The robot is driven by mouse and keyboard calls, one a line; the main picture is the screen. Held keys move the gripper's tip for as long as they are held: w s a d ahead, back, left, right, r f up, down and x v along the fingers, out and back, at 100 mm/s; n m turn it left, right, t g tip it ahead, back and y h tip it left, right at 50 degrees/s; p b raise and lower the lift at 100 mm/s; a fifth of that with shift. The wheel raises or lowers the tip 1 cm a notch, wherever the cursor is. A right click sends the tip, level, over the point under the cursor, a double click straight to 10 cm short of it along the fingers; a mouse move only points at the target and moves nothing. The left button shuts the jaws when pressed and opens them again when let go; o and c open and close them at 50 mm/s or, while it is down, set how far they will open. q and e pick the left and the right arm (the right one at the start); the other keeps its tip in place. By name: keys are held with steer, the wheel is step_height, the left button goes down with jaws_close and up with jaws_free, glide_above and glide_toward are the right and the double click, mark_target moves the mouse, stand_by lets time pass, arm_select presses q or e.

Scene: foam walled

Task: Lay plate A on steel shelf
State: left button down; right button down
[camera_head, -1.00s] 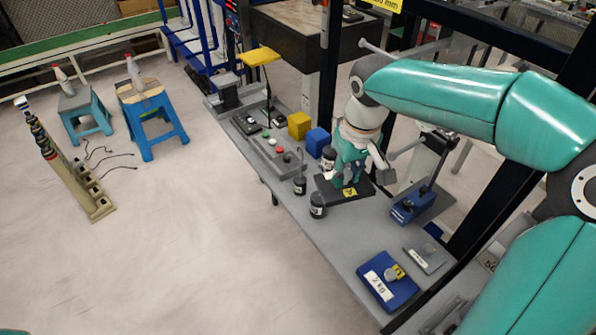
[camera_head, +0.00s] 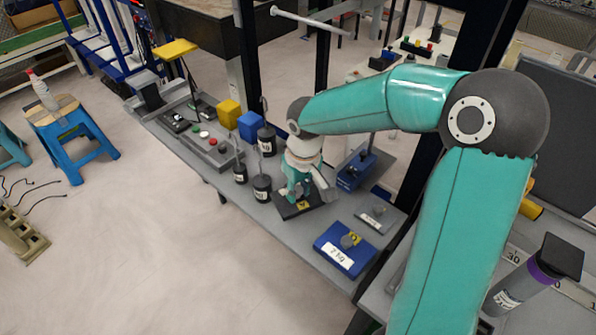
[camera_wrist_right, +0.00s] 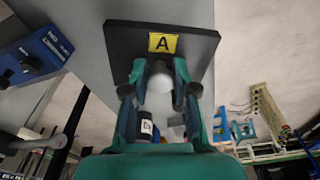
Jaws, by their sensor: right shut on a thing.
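Plate A (camera_head: 298,207) is a black square plate with a yellow "A" label and a pale round knob. My right gripper (camera_head: 297,190) is shut on its knob from above. The right wrist view shows plate A (camera_wrist_right: 195,45) just beyond the fingers (camera_wrist_right: 160,85), with its label facing me. The plate is over the front part of a long grey surface (camera_head: 285,226), which looks like the steel shelf. I cannot tell whether the plate touches it. My left gripper is out of view.
Black hook weights (camera_head: 262,189) stand left of plate A. A blue 2 kg plate (camera_head: 345,262) and a small grey plate (camera_head: 374,220) lie to its right. A blue stand (camera_head: 355,170) is behind. A purple-banded cylinder (camera_head: 520,285) is at the lower right.

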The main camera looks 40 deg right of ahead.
mark_target(298, 205)
steer(key=shift+f, duration=3.05)
steer(key=c, duration=0.9)
jaws_free()
steer(key=shift+r, duration=0.1)
steer(key=r, duration=0.4)
steer(key=s+r, duration=0.1)
steer(key=r, duration=0.6)
steer(key=shift+s+a+r, duration=0.1)
steer(key=shift+s+r, duration=0.15)
steer(key=shift+r, duration=0.1)
